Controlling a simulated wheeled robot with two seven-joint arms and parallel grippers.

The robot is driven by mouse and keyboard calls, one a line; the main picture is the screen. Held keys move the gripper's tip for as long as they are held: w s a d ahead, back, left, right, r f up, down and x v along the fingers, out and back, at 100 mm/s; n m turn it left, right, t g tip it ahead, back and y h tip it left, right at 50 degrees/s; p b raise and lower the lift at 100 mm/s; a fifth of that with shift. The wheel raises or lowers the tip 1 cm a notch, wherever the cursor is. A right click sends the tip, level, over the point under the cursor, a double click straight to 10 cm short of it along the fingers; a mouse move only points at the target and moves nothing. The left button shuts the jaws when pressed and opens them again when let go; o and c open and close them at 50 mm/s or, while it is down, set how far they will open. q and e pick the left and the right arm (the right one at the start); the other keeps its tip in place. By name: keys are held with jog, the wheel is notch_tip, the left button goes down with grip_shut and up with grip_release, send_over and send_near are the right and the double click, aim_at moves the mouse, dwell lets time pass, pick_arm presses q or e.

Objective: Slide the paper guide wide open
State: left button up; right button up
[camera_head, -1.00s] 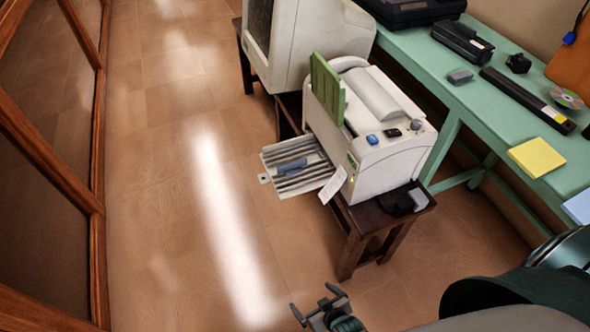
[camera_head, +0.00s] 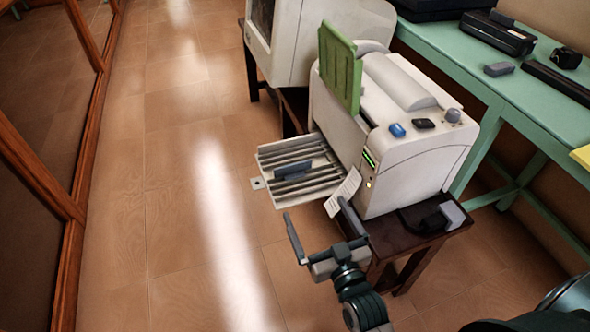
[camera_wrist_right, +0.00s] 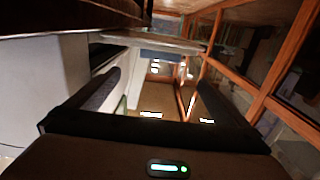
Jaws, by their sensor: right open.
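The white printer (camera_head: 400,140) stands on a dark stool, with its ribbed grey tray (camera_head: 322,181) sticking out to the left. The paper guide (camera_head: 293,170) is a small blue-grey upright piece on the tray's ribs, near the tray's middle. In the right wrist view, a bluish piece (camera_wrist_right: 160,55) that looks like the guide shows under the pale tray edge (camera_wrist_right: 150,40). My right gripper (camera_head: 314,207) is open and empty, in front of the tray and apart from the guide. Its fingers point toward the tray. My left gripper is not in view.
A white printed tag (camera_head: 343,192) hangs by the tray's right corner, close to my right finger. A green panel (camera_head: 340,68) rises from the printer. The dark stool (camera_head: 390,245) is below. A green table (camera_head: 480,80) runs along the right. Floor left of the tray is clear.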

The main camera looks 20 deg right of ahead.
jog(key=shift+r, duration=0.1)
dwell(0.3)
jog(key=b, duration=0.2)
send_near(294, 166)
jog(key=w, duration=0.9)
jog(key=shift+w+a, duration=0.1)
jog(key=shift+a, duration=0.1)
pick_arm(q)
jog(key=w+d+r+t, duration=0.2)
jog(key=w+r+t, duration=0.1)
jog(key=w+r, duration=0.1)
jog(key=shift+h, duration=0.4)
pick_arm(e)
jog(key=shift+w, duration=0.6)
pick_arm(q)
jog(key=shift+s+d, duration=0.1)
